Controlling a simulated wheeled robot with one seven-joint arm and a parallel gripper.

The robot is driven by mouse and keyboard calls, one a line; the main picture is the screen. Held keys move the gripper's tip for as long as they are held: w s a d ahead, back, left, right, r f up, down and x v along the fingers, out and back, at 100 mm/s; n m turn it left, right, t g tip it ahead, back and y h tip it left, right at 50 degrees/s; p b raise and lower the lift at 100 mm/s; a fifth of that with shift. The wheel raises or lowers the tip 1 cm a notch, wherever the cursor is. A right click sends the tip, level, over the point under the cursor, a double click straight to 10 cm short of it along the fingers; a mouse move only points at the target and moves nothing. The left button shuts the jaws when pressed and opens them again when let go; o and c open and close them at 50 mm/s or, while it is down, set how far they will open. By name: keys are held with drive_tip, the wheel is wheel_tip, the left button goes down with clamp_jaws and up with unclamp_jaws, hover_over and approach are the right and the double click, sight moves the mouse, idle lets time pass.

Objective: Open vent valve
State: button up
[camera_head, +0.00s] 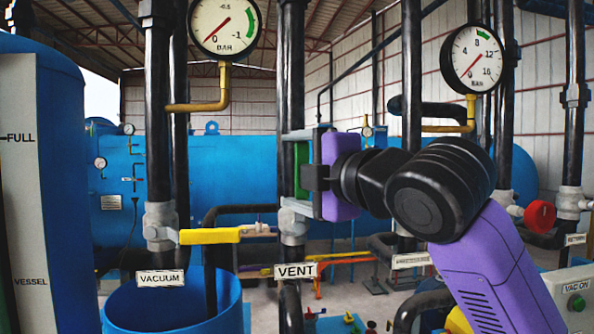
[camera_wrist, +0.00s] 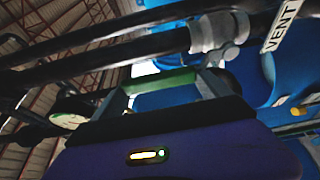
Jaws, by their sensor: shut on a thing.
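The vent valve has a grey body (camera_head: 293,222) on a vertical black pipe, just above the VENT label (camera_head: 296,271). Its green handle (camera_head: 301,160) stands upright, in line with the pipe. My gripper (camera_head: 294,172) comes from the right, with one finger near the handle's top and one near its bottom, and is shut on it. In the wrist view the green handle (camera_wrist: 162,83) lies between the two fingers of my gripper (camera_wrist: 165,88). The grey valve body (camera_wrist: 215,32) and VENT label (camera_wrist: 281,25) show beyond it. Exact finger contact is partly hidden.
The vacuum valve's yellow handle (camera_head: 212,236) sticks out sideways at left, above the VACUUM label (camera_head: 161,283). A blue open drum (camera_head: 225,300) stands below. A pressure gauge (camera_head: 474,58) and a red knob (camera_head: 540,215) are at right. Black pipes crowd the area.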

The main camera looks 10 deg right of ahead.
drive_tip(key=shift+a, duration=0.1)
drive_tip(key=o, duration=1.9)
drive_tip(key=b+v, duration=0.2)
drive_tip(key=v, duration=0.6)
drive_tip(key=shift+w, duration=0.1)
